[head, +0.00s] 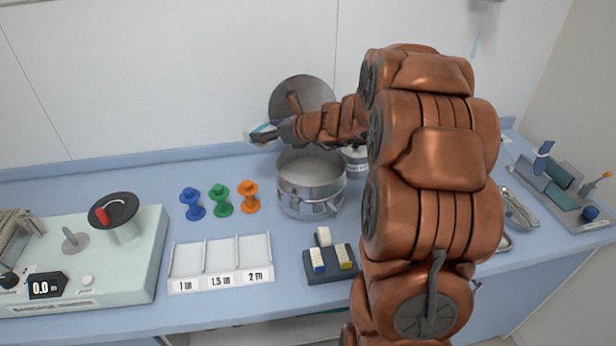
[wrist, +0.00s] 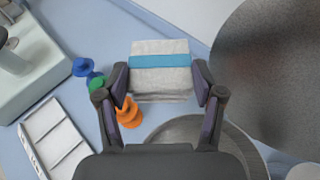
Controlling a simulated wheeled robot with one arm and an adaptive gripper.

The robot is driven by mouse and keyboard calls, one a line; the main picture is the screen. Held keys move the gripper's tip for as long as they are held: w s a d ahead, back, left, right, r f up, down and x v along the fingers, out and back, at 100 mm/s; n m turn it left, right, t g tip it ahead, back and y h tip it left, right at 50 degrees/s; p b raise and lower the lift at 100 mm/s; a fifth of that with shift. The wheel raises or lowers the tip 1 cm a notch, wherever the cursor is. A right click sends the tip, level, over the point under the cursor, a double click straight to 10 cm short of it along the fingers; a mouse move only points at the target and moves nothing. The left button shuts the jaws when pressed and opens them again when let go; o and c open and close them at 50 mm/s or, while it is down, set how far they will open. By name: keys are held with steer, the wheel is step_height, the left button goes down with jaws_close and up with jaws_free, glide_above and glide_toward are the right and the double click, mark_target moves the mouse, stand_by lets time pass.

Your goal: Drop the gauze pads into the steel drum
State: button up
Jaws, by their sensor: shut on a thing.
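My gripper (head: 268,134) is shut on a gauze pad stack (wrist: 160,62), white with a blue band across it. In the head view the stack (head: 261,131) is held up above the back of the counter, to the left of the drum's raised lid. The steel drum (head: 312,200) stands open on the counter below and to the right of the held stack. Its round lid (head: 318,92) stands up behind it and fills the right of the wrist view (wrist: 275,70). The drum's inside is only partly visible.
Blue (head: 193,204), green (head: 220,200) and orange (head: 248,197) spools stand left of the drum. A tray with labelled compartments (head: 221,278) and a dark block with small pieces (head: 330,268) lie in front. A bandage device (head: 140,270) fills the left.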

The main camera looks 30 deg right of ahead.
steer(key=s+d+y+p, duration=0.1)
steer(key=s+d+p, duration=0.3)
steer(key=s+d, duration=0.5)
steer(key=shift+n, duration=0.5)
steer(key=f+b, duration=0.2)
steer(key=d+f+b, duration=0.1)
steer(key=f+b, duration=0.1)
steer(key=d+f+b, duration=0.1)
steer(key=f+b, duration=0.1)
steer(key=shift+w, duration=0.1)
steer(key=o, duration=1)
steer(key=shift+a, duration=0.1)
